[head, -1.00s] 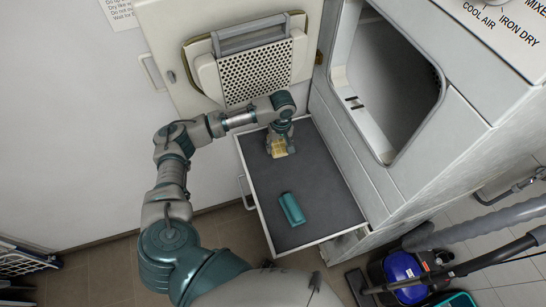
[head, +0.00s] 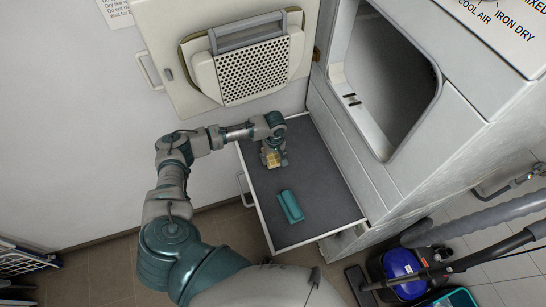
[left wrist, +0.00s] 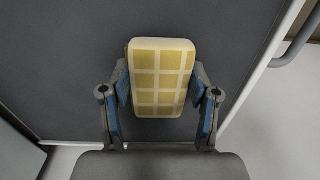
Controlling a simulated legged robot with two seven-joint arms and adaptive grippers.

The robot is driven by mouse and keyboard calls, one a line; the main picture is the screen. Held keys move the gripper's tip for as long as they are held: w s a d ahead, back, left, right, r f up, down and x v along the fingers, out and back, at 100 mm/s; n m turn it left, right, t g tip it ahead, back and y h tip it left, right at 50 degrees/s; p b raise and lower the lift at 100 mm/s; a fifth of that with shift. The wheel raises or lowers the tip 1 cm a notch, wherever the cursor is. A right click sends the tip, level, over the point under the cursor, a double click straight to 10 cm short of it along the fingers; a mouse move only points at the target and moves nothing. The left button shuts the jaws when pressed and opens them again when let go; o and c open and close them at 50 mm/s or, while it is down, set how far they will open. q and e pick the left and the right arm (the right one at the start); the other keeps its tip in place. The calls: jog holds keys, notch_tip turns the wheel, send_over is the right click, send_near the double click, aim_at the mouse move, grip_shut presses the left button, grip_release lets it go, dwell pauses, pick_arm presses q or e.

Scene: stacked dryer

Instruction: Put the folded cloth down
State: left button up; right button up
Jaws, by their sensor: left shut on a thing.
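The folded cloth (left wrist: 160,78) is a yellow checked block with pale edges, held between the two fingers of my left gripper (left wrist: 160,98) in the left wrist view. In the head view the cloth (head: 272,160) shows small under my left gripper (head: 273,156), over the back part of the dark drawer surface (head: 305,165). I cannot tell whether the cloth touches that surface. A teal folded piece (head: 290,206) lies on the same surface, nearer the front. My right gripper is not in view.
The pulled-out drawer has a pale rim and a handle (head: 243,186) on its left. The open dryer door (head: 250,70) stands behind, and the dryer opening (head: 390,85) is to the right. A blue vacuum cleaner (head: 402,268) stands at lower right. The drawer's right side is clear.

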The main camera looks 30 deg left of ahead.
aim_at(274, 158)
pick_arm(q)
jog(key=o, duration=1)
jog(key=shift+d, duration=0.1)
notch_tip(274, 158, up, 12)
jog(key=shift+w+d+r, duration=0.1)
jog(key=shift+w, duration=0.05)
